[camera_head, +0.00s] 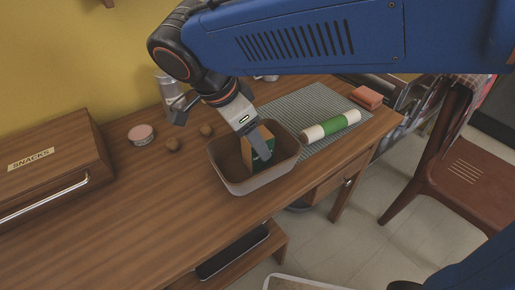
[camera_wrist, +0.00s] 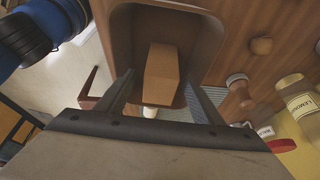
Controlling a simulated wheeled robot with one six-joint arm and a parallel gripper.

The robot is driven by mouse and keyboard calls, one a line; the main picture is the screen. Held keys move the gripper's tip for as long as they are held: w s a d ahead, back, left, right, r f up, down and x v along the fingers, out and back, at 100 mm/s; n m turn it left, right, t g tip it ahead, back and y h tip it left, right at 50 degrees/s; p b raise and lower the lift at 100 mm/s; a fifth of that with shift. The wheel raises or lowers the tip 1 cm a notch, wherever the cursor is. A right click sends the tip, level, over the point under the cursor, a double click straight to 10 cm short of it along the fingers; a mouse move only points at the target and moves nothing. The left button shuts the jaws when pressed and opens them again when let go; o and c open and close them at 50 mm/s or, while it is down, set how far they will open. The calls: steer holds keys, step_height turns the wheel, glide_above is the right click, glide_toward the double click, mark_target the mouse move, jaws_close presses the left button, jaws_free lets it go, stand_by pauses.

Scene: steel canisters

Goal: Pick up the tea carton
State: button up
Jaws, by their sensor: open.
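The tea carton (camera_head: 247,154), a box with a brown face and a dark green face, stands inside a brown open bin (camera_head: 229,186) on the wooden table. In the wrist view the carton (camera_wrist: 161,70) shows plain tan faces inside the bin (camera_wrist: 122,42). My gripper (camera_head: 260,150) reaches down into the bin from above, and a finger partly hides the carton. In the wrist view my gripper (camera_wrist: 160,80) is open, with one finger on each side of the carton. I cannot tell whether either finger touches it.
A green-and-white roll (camera_head: 331,127) lies on a grey mat (camera_head: 305,107) to the right. A snacks box (camera_head: 45,165) stands left. A labelled bottle (camera_wrist: 298,105) shows in the wrist view.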

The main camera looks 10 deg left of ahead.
steer(key=shift+x, duration=2.15)
steer(key=c, duration=1.2)
steer(key=shift+o, duration=0.2)
steer(key=shift+r, duration=0.1)
